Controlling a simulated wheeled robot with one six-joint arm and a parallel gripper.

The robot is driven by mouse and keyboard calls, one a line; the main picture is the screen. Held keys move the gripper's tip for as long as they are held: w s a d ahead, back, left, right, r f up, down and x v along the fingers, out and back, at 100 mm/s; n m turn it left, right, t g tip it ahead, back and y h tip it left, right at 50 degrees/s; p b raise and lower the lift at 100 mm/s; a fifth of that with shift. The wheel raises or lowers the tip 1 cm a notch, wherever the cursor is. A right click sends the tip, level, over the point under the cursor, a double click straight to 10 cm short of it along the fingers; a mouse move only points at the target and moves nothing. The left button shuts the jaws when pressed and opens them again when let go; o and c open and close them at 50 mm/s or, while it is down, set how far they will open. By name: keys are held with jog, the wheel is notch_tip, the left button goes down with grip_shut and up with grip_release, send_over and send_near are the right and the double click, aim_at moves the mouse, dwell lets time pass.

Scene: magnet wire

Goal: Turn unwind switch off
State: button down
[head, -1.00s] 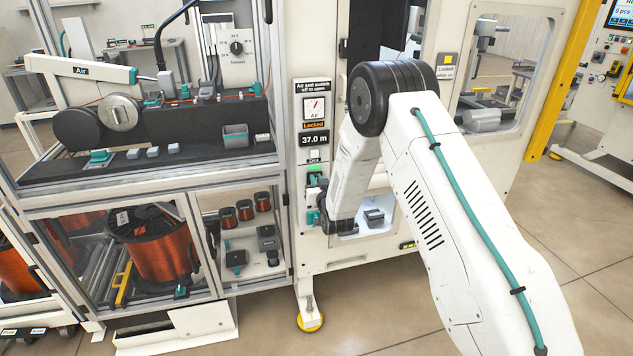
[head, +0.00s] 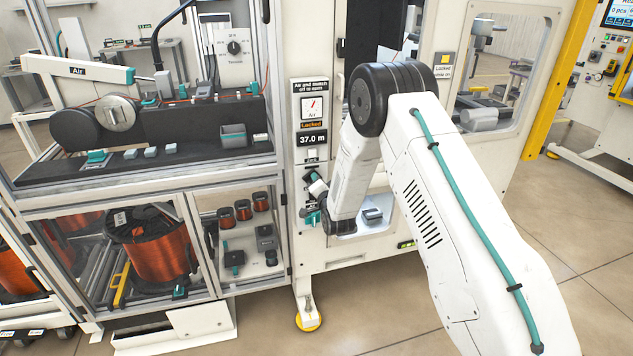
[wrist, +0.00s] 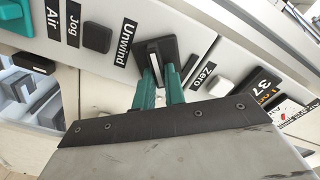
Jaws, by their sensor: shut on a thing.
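The unwind switch (wrist: 154,54) is a dark knob with a pale line on its face, next to the "Unwind" label (wrist: 125,43) in the wrist view. My gripper (wrist: 160,74) has its teal fingers closed on this switch, one finger on each side. The frames do not clearly show whether the switch is at on or off. In the head view my wrist covers much of the control column, below the 37.0 m display (head: 312,139), and the switch cannot be made out there.
The Jog button (wrist: 97,37) and teal Air knob (wrist: 14,14) are to the left. The air gauge (head: 312,107) and "Locked" sign (head: 312,126) are above in the head view.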

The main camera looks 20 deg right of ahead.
jog(key=shift+d+f+m, duration=0.1)
jog(key=shift+f+m, duration=0.1)
jog(key=shift+m, duration=1.65)
jog(key=shift+d+f+m, duration=0.1)
jog(key=shift+f+m, duration=0.05)
jog(key=shift+m, duration=1.7)
jog(key=c, duration=1.5)
grip_release()
jog(key=shift+o, duration=0.2)
jog(key=s, duration=0.7)
jog(key=shift+s, duration=0.4)
